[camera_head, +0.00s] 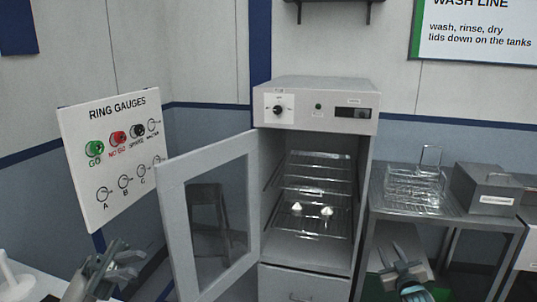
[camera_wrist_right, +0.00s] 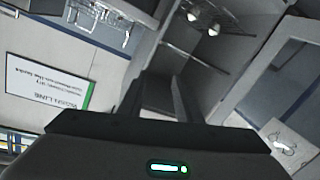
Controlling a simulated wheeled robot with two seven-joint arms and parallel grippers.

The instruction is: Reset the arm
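My left gripper (camera_head: 122,262) is low at the left in the head view, in front of the gauge board and left of the open cabinet door. Its fingers look apart, with nothing seen between them. My right gripper (camera_head: 396,256) is low at the right, in front of the steel side table and right of the cabinet. In the right wrist view its two dark fingers (camera_wrist_right: 158,98) stand apart with nothing between them.
The cabinet (camera_head: 315,90) stands open, its glazed door (camera_head: 170,215) swung out left. Two small white-topped parts (camera_head: 297,208) (camera_head: 327,212) sit on a wire rack inside. A wire basket (camera_head: 415,185) and lidded metal box (camera_head: 487,190) stand on the side table.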

